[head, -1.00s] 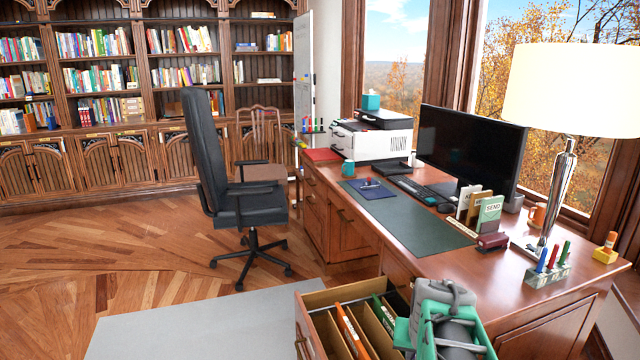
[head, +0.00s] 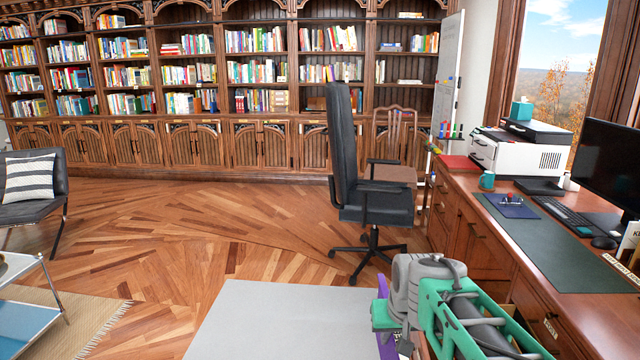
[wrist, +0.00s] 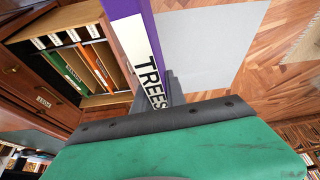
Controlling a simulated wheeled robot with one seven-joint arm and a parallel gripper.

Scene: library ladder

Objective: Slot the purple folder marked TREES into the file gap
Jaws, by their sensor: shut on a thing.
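The purple folder (wrist: 125,12) has a white spine label reading TREES in black. My gripper (wrist: 170,92) is shut on it, with dark fingers at the label's lower end. In the head view a strip of the purple folder (head: 384,300) shows beside my green and grey wrist, mostly hidden. In the wrist view an open file drawer (wrist: 108,100) lies left of the folder. It holds a green folder (wrist: 72,72) and an orange folder (wrist: 97,66) between wooden dividers with white tags. The folder is apart from the drawer, and part of the drawer is hidden behind it.
The desk (head: 520,245) stands on the right with a printer and monitor. A black office chair (head: 350,170) stands in front of it. The grey mat (head: 270,320) and wooden floor left of the desk are clear. An armchair (head: 30,190) and side table are far left.

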